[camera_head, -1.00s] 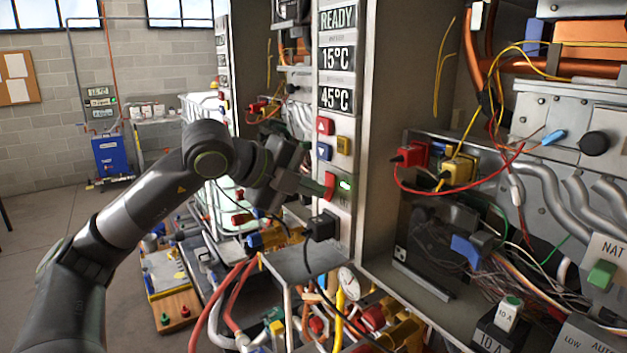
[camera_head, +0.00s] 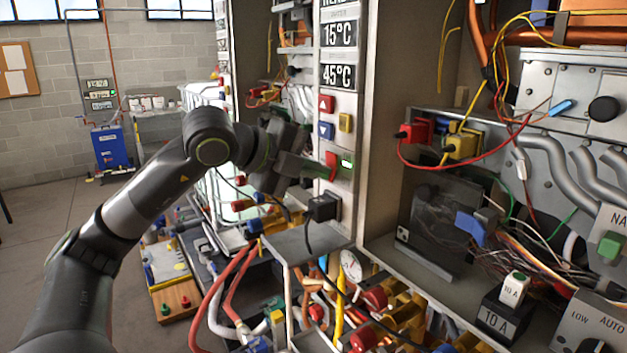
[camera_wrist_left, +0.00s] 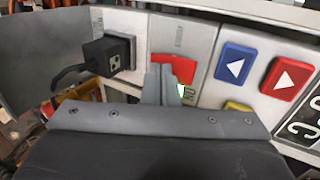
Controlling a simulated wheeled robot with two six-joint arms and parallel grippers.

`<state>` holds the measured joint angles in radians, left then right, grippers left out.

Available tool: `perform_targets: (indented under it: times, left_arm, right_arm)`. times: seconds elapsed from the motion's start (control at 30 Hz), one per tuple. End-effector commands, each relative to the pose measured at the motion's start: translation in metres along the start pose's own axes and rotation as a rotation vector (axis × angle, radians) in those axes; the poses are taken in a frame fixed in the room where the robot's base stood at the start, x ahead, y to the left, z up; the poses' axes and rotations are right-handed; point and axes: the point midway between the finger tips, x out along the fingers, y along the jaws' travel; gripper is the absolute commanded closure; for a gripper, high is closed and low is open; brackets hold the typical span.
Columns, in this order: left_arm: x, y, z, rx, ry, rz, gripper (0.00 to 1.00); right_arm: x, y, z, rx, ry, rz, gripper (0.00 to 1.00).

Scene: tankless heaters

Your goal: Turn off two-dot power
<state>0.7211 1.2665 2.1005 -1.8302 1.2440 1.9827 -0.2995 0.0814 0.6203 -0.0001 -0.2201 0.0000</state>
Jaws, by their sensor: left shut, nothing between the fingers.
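The tall heater panel (camera_head: 340,120) has a red switch (camera_head: 331,160) beside a lit green lamp (camera_head: 346,163). My left gripper (camera_head: 322,172) is shut and empty, its tips at the red switch from the left; whether they press it I cannot tell. In the left wrist view the gripper tips (camera_wrist_left: 160,85) overlap the red switch (camera_wrist_left: 175,67), and part of the green lamp (camera_wrist_left: 181,91) shows. A black plug (camera_head: 322,207) sits below the switch; in the wrist view the plug (camera_wrist_left: 106,55) carries a small pale dot label. My right gripper is out of view.
Red (camera_head: 326,103), blue (camera_head: 326,130) and yellow (camera_head: 345,122) buttons sit above the switch. To the right, an open cabinet holds cables, a yellow connector (camera_head: 463,146) and a 10 A switch block (camera_head: 494,322). Hoses and fittings crowd the space below.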

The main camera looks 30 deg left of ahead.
Motion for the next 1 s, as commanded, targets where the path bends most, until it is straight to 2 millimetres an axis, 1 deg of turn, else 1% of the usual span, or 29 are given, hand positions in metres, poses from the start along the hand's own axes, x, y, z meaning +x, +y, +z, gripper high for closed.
perform_targets:
  times: [0.03, 0.1, 0.13, 0.17, 0.2, 0.43, 0.73, 1.0]
  left_arm:
    - [0.006, 0.009, 0.000, 0.000, 0.001, -0.018, 1.00]
    - [0.009, 0.011, 0.000, -0.001, 0.001, -0.046, 1.00]
    - [0.007, 0.007, 0.000, -0.001, 0.001, -0.053, 1.00]
    - [0.005, 0.002, 0.000, -0.001, 0.001, -0.049, 1.00]
    - [0.004, 0.002, 0.000, -0.002, 0.001, -0.047, 1.00]
    - [0.004, 0.000, 0.000, -0.002, 0.001, -0.047, 1.00]
    - [-0.003, -0.013, 0.001, -0.001, -0.001, -0.051, 1.00]
    - [-0.003, -0.015, 0.000, 0.000, 0.000, -0.054, 1.00]
  right_arm:
    - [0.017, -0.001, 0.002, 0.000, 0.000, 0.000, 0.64]
    - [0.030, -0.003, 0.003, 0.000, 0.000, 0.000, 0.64]
    - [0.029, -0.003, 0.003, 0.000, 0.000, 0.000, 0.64]
    - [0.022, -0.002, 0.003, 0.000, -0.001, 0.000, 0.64]
    - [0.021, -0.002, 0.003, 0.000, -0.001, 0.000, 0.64]
    - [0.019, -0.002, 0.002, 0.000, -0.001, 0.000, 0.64]
    - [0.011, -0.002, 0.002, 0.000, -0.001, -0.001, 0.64]
    - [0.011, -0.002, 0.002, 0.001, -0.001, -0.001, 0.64]
